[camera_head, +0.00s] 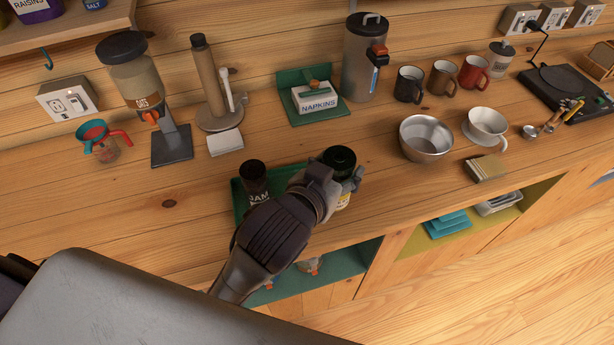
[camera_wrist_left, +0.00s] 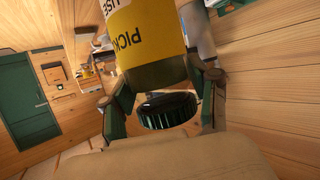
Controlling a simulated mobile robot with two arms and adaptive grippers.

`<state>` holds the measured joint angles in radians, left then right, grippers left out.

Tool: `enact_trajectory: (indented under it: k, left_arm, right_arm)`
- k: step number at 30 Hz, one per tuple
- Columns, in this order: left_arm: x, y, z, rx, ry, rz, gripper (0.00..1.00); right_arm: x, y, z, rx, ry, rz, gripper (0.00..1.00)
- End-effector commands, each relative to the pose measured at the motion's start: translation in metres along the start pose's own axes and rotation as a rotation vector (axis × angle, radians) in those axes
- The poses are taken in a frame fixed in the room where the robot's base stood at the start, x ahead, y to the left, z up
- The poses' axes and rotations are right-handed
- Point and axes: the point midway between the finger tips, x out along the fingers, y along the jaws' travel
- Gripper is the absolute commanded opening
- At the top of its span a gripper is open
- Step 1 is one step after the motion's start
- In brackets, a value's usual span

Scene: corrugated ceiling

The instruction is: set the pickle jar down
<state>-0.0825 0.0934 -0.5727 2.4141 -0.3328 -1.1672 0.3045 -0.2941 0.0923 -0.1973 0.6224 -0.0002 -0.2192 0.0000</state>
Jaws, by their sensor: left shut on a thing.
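The pickle jar (camera_wrist_left: 150,45) has a yellow label and a dark ribbed lid, and fills the middle of the left wrist view. In the head view its dark lid (camera_head: 340,158) shows above my left gripper (camera_head: 336,184), with a bit of yellow label beside the fingers. My left gripper is shut on the jar, with one finger on each side near the lid. A dark-lidded jam jar (camera_head: 254,180) stands just left of the gripper, on a green tray (camera_head: 239,204). My arm hides much of the tray and the pickle jar's base, so I cannot tell whether it touches anything. My right gripper is not in view.
A napkin holder (camera_head: 316,97) and a tall grey canister (camera_head: 365,58) stand behind. A metal bowl (camera_head: 426,139) and a white cup (camera_head: 486,125) are to the right. An oats dispenser (camera_head: 150,100) and a paper towel stand (camera_head: 208,85) are at the left. The counter's front edge is close to the gripper.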

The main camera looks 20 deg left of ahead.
Motion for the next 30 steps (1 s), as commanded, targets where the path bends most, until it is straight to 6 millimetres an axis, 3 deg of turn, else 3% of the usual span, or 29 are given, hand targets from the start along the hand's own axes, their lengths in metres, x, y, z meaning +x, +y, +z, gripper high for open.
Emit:
enact_trajectory:
  k: [9,15,22,30]
  left_arm:
    - [0.042,-0.058,0.022,0.007,-0.003,-0.006,0.03]
    - [0.067,-0.089,0.034,0.004,0.001,-0.003,0.03]
    - [0.077,-0.1,0.044,-0.002,0.002,-0.001,0.03]
    - [0.09,-0.099,0.075,-0.001,0.001,-0.001,0.03]
  right_arm:
    - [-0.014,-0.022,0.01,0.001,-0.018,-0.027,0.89]
    - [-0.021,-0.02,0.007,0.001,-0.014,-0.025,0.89]
    - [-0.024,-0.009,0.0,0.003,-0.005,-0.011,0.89]
    - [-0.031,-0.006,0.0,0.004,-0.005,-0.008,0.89]
